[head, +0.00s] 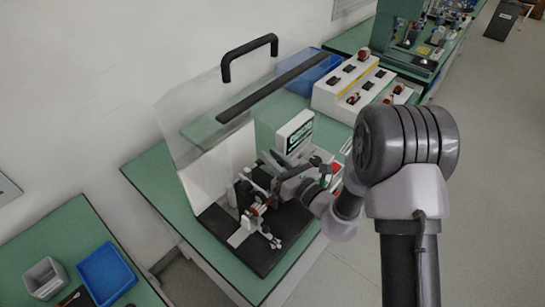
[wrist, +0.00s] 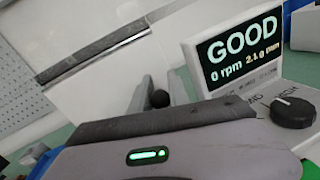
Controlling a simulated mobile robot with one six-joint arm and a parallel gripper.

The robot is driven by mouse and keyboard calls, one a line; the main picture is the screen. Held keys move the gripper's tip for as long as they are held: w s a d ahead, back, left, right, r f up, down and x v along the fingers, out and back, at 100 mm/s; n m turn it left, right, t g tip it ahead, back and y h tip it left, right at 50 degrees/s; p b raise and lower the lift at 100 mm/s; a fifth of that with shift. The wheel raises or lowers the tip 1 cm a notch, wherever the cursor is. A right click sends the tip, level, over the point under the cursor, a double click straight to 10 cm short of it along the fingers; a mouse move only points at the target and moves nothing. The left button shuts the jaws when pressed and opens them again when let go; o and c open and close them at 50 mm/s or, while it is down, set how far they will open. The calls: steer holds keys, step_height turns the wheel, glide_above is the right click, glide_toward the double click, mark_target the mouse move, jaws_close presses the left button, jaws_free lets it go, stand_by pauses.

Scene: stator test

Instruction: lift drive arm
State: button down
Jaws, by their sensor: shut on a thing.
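The drive arm shows in the wrist view as a black ball knob (wrist: 160,98) between my two grey fingers. The rest of the drive arm is hidden behind my gripper's body there. My gripper (wrist: 161,90) is shut on this knob. In the head view my gripper (head: 279,181) reaches in from the right over the test machine, and its fingertips are too small to make out. The machine's black base (head: 268,256) stands on a green table. A part with orange-red on it (head: 258,209) sits in the machine, left of and below my gripper.
A display (wrist: 235,50) reads GOOD and 0 rpm, with a black dial (wrist: 293,112) beside it. The clear cover (head: 200,110) with its black handle (head: 249,53) stands raised. A white control box (head: 352,88) and blue bin (head: 312,72) are behind. A blue tray (head: 106,274) is lower left.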

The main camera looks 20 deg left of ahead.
steer(key=h+p, duration=0.1)
steer(key=p, duration=0.4)
steer(key=a+r+g+h+p, duration=0.1)
steer(key=p, duration=0.3)
steer(key=shift+w+a+n+g+h+p, duration=0.2)
steer(key=shift+w+n+g+h+p, duration=0.1)
steer(key=shift+p, duration=0.05)
steer(key=c, duration=1.3)
jaws_free()
steer(key=shift+o, duration=0.2)
steer(key=shift+d, duration=0.1)
steer(key=p+v, duration=0.1)
steer(key=v, duration=1.6)
